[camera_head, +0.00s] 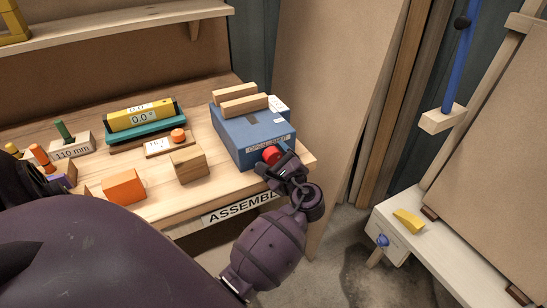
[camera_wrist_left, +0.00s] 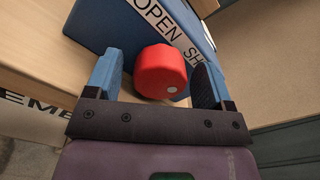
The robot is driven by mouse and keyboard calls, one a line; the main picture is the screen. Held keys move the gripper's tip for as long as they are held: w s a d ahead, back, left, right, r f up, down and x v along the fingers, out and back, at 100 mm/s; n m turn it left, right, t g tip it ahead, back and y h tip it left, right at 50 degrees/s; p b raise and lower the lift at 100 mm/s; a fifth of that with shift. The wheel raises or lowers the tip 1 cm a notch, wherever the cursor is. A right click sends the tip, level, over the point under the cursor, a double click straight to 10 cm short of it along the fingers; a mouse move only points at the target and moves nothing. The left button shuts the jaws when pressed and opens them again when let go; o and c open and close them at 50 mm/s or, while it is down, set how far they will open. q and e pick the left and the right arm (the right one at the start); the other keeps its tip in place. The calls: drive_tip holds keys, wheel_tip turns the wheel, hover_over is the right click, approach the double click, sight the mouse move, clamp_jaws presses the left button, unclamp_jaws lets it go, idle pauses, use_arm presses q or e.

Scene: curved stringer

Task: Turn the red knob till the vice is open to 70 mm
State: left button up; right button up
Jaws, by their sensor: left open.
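The blue vice (camera_head: 248,133) sits on the right end of the wooden bench, with two wooden jaws (camera_head: 243,98) on top and a narrow gap between them. The red knob (camera_head: 271,155) is on its front face, under a label reading "OPEN" and "SH…". My left gripper (camera_head: 283,168) is at the knob. In the left wrist view the red knob (camera_wrist_left: 161,72) lies between the two blue fingers (camera_wrist_left: 157,84). The fingers are open, with a clear gap on the left and a smaller one on the right. My right gripper is not in view.
A wooden block (camera_head: 188,164), an orange block (camera_head: 123,187) and a small block with an orange knob (camera_head: 170,143) stand left of the vice. A teal stand with a yellow level (camera_head: 141,115) is behind them. A side table (camera_head: 440,237) is at right.

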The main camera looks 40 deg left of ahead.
use_arm(q)
drive_tip(key=v, duration=1)
drive_tip(key=shift+d, duration=0.3)
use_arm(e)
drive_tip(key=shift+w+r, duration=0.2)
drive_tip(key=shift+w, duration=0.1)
use_arm(q)
drive_tip(key=shift+s, duration=0.15)
